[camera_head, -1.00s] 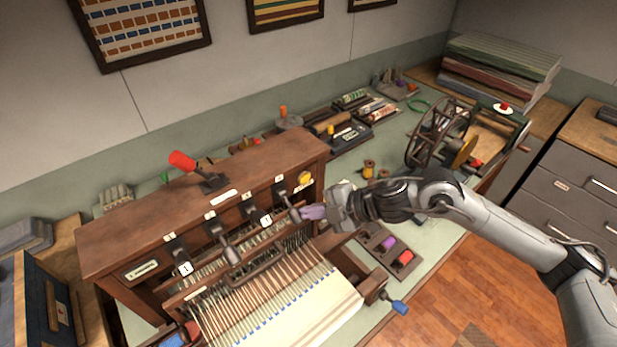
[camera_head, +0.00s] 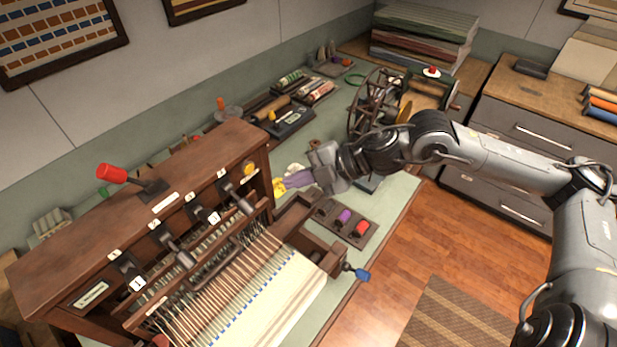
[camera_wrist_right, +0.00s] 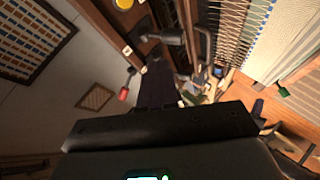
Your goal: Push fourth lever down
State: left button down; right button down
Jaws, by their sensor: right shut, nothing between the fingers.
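The wooden loom (camera_head: 150,205) has a row of black levers along its front. The fourth lever (camera_head: 238,198), at the right end, sticks outward with a grey handle; its handle also shows in the right wrist view (camera_wrist_right: 160,36). The second lever (camera_head: 175,247) sticks out in a similar way. The first lever (camera_head: 124,264) and third lever (camera_head: 199,210) have white "1" tags by them. My right gripper (camera_head: 285,183) has purple fingers, shut and empty, to the right of the fourth lever and apart from it. The fingers are dark in the wrist view (camera_wrist_right: 155,72). My left gripper is out of view.
A yellow knob (camera_head: 250,168) sits on the loom's front, near the fourth lever. A red-knobbed lever (camera_head: 118,174) stands on top. A spool tray (camera_head: 335,238) and a blue-handled crank (camera_head: 360,274) lie below my right gripper. A spinning wheel (camera_head: 372,105) stands behind my right arm.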

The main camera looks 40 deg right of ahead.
jog(key=v, duration=0.3)
jog(key=shift+s+a+r+b, duration=0.1)
jog(key=shift+a+r+b, duration=0.1)
jog(key=shift+b, duration=0.1)
dwell(0.5)
jog(key=shift+d, duration=0.1)
dwell(0.4)
